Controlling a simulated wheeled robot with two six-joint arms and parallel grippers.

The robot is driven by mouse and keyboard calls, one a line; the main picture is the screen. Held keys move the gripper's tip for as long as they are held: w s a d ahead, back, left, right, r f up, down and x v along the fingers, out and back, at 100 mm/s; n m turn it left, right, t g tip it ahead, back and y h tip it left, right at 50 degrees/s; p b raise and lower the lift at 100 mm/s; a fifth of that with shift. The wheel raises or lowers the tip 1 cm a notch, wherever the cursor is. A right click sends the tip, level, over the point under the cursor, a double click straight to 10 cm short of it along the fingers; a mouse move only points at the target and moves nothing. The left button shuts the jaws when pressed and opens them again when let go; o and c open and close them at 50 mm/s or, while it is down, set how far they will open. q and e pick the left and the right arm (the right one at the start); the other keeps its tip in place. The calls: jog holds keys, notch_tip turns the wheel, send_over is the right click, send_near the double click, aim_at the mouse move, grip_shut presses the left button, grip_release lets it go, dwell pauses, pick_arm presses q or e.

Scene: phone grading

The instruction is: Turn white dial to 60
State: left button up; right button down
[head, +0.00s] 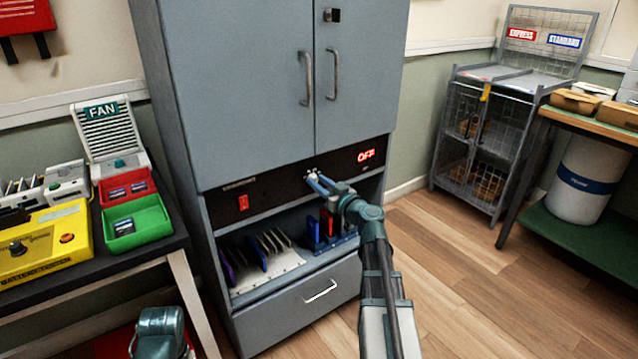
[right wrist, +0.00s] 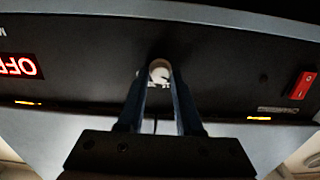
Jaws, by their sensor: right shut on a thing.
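The white dial (head: 311,176) sits on the black control panel (head: 280,185) of the grey cabinet, below its doors. My right gripper (head: 316,180) is at the panel with its fingers shut on the dial. In the right wrist view the white dial (right wrist: 159,72) shows between the two fingertips (right wrist: 158,78), which partly cover it. The markings around the dial are too small or hidden to read. A red display (head: 366,155) right of the dial reads OFF.
A red switch (head: 243,202) is on the panel's left. Below is an open shelf with a pale rack (head: 268,270) and a drawer (head: 315,300). A table with a green tray (head: 137,222) stands left. A wire cage (head: 490,130) stands right, with clear floor between.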

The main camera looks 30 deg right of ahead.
jog(key=shift+m, duration=0.3)
jog(key=m, duration=0.5)
jog(key=shift+d+m, duration=0.1)
jog(key=shift+m, duration=0.3)
jog(key=m, duration=0.7)
jog(key=shift+f, duration=0.1)
jog(key=m, duration=0.6)
jog(key=shift+f+m, duration=0.1)
jog(key=shift+m, duration=0.2)
jog(key=m, duration=0.6)
jog(key=shift+m, duration=0.4)
jog(key=c, duration=0.6)
grip_release()
jog(key=shift+f, duration=0.1)
